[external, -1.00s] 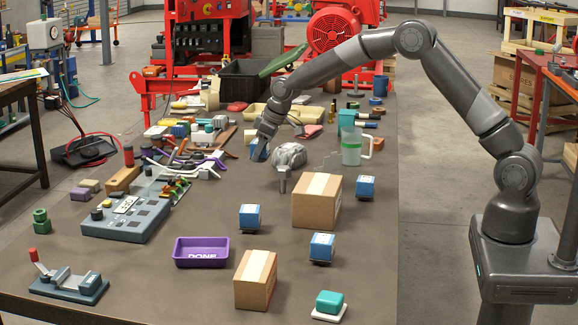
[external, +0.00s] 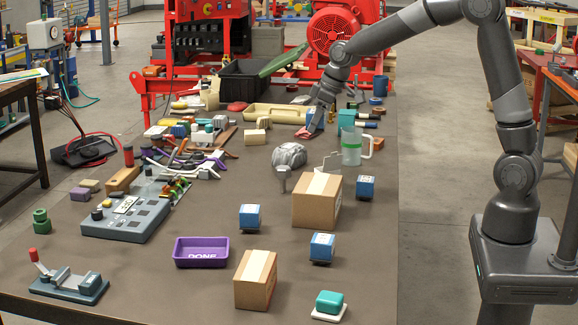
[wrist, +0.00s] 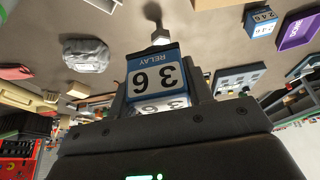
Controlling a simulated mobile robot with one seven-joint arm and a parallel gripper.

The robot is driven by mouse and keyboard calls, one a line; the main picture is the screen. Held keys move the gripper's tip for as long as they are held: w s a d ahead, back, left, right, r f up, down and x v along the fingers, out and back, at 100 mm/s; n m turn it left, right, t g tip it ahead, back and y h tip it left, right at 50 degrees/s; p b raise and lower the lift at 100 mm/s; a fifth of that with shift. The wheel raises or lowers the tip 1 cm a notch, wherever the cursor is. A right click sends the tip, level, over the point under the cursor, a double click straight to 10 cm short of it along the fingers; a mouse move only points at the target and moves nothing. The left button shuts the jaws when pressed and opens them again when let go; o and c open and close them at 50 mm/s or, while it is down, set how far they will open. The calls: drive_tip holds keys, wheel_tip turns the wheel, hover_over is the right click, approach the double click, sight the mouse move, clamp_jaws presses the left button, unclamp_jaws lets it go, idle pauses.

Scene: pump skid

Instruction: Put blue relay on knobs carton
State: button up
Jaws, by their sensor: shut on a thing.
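My gripper (external: 315,121) is shut on a blue relay (wrist: 153,76) with a white face reading "36 RELAY"; the lettering is upside down in the wrist view. In the external view the gripper is at the far part of the table, between the cream tray and the green-banded jug, with a bit of blue at its fingers. Two brown cartons stand nearer: a larger one (external: 317,201) at centre right and a smaller one (external: 255,281) at the front. I cannot read which is the knobs carton.
Other blue boxes (external: 250,217), (external: 322,247), (external: 365,187) stand around the larger carton. A purple bin (external: 201,252) is at front centre. A grey lumpy casting (external: 289,155) and a jug (external: 351,148) stand behind the larger carton. Table between the bin and cartons is partly clear.

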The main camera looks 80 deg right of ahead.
drive_tip(key=s+a+r, duration=0.2)
drive_tip(key=s+a, duration=0.2)
drive_tip(key=s, duration=0.5)
hover_over(313, 183)
drive_tip(key=s, duration=0.2)
drive_tip(key=f, duration=0.7)
drive_tip(key=shift+w+d, duration=0.1)
drive_tip(key=shift+w, duration=0.15)
drive_tip(key=shift+f, duration=2)
drive_tip(key=shift+f, duration=0.15)
drive_tip(key=o, duration=1.1)
drive_tip(key=shift+c, duration=0.2)
